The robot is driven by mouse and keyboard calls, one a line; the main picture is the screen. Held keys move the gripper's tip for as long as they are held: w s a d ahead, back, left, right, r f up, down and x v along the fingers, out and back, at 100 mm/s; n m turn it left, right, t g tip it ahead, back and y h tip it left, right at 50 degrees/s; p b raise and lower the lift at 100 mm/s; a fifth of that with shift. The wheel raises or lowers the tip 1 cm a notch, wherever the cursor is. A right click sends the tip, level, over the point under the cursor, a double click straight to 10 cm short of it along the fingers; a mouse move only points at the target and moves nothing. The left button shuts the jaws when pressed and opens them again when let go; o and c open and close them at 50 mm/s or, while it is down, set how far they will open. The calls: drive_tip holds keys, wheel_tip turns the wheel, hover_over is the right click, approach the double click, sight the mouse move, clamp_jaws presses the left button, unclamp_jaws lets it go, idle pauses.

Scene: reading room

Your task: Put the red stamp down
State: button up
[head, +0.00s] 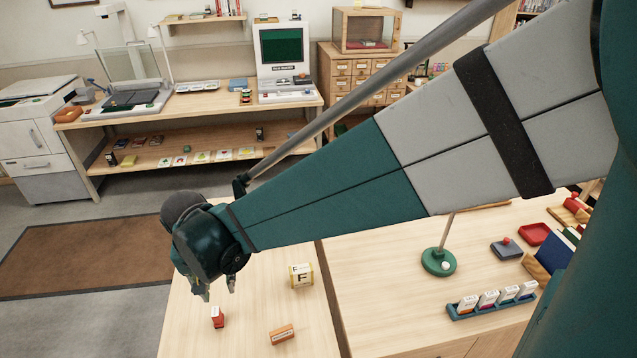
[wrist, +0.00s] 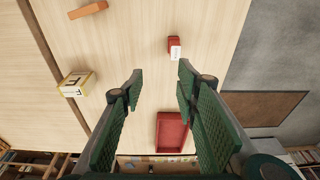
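A small red block with a white label, seemingly the red stamp (head: 217,317), stands on the pale wooden table near its left edge. In the wrist view, the red block (wrist: 173,45) is just beyond the fingertips and apart from them. My gripper (head: 219,292) is above the table, behind the block in the head view. In the wrist view my gripper (wrist: 161,69) has its two fingers spread wide with nothing between them. A red tray (wrist: 172,132) lies below the fingers near the table edge; in the head view it is hidden.
A cream-and-yellow letter block (head: 301,275) and an orange block (head: 282,334) stand on the same table (head: 250,305). To the right, another table holds a green round base (head: 438,262) with a pole and a blue rack (head: 492,304) of labelled pieces. Floor lies left.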

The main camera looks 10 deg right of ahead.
drive_tip(key=s+d+r+t, duration=0.1)
drive_tip(key=s+d+r, duration=0.2)
drive_tip(key=d, duration=0.9)
drive_tip(key=s+d+r+t, duration=0.2)
drive_tip(key=s+d+r, duration=0.2)
drive_tip(key=d, duration=0.9)
drive_tip(key=s+d+r+t, duration=0.2)
drive_tip(key=d+r, duration=0.4)
drive_tip(key=d, duration=0.6)
drive_tip(key=shift+s+d, duration=0.2)
drive_tip(key=shift+s, duration=0.45)
